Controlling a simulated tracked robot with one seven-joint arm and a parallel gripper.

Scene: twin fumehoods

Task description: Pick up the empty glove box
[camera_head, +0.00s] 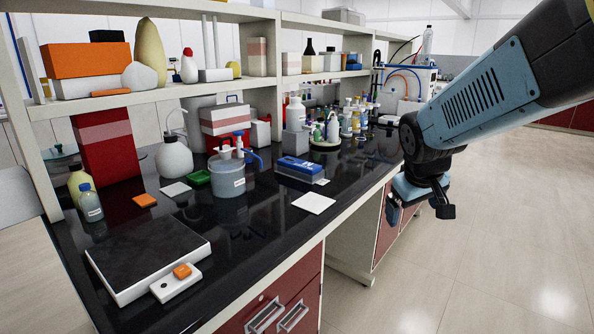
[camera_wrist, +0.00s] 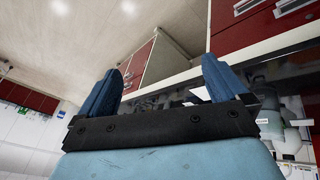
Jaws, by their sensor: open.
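A blue box with a pale lower edge (camera_head: 297,168) lies on the black bench top in the head view, near the middle of the bench. It may be the glove box, but its label is too small to read and I cannot tell whether it is empty. My gripper (camera_head: 420,205) hangs off the bench's right side, apart from this box, beside the red drawers. In the wrist view my gripper (camera_wrist: 160,68) shows two blue fingers spread wide with nothing between them. The blue box cannot be made out in the wrist view.
A grey-blue container (camera_head: 229,180) and a white bottle (camera_head: 174,158) stand left of the blue box. A white square (camera_head: 314,203) lies in front of it. A balance-like slab (camera_head: 148,255) lies at the near end. Shelves (camera_head: 180,88) overhang the bench's back. The floor at right is clear.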

